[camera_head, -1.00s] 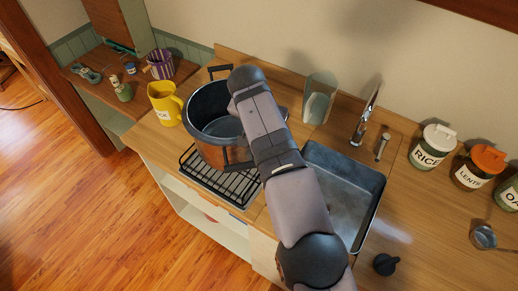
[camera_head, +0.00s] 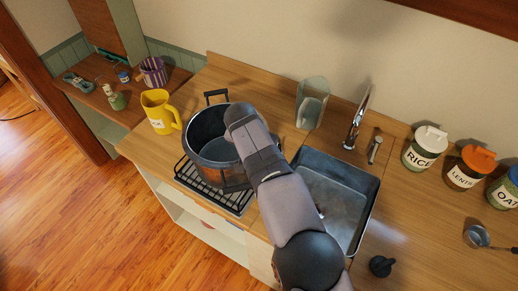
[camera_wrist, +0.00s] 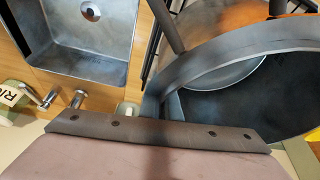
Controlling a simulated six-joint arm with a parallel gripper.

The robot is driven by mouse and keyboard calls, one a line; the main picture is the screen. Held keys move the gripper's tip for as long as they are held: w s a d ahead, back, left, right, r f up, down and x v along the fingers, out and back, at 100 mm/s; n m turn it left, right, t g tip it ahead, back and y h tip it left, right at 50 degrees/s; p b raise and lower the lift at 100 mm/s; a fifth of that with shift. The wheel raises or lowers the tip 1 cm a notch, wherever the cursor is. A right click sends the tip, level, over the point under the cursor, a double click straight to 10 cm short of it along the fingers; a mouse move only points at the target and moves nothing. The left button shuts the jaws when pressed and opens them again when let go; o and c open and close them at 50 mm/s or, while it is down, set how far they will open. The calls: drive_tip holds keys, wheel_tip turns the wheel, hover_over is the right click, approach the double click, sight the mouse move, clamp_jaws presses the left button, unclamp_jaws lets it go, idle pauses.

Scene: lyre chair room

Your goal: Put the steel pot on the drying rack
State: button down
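The steel pot (camera_head: 207,124), a large dark vessel with black handles, is upright over the left part of the counter in the head view. It also fills the right of the wrist view (camera_wrist: 225,52). I cannot tell whether the pot's base touches the wires. My gripper (camera_wrist: 166,103) is at the pot's rim on the sink side, with fingers close about the wall. It appears shut on the rim. In the head view my arm hides the fingers.
The sink (camera_head: 336,203) is right of the rack, with a tap (camera_head: 357,118) behind. A yellow mug (camera_head: 160,112) is close on the pot's left. A clear container (camera_head: 311,104) is behind. Several labelled jars, including rice (camera_head: 424,148), and a ladle (camera_head: 479,236) are at right.

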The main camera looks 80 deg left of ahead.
drive_tip(key=shift+a+r, duration=0.1)
drive_tip(key=c, duration=2.4)
unclamp_jaws()
drive_tip(key=shift+f, duration=0.25)
drive_tip(key=shift+c, duration=0.2)
drive_tip(key=o, duration=0.4)
drive_tip(key=shift+o, duration=0.2)
drive_tip(key=shift+r, duration=0.1)
drive_tip(key=b+v, duration=0.3)
drive_tip(key=v, duration=0.9)
drive_tip(key=shift+b, duration=0.3)
drive_tip(key=shift+r, duration=0.15)
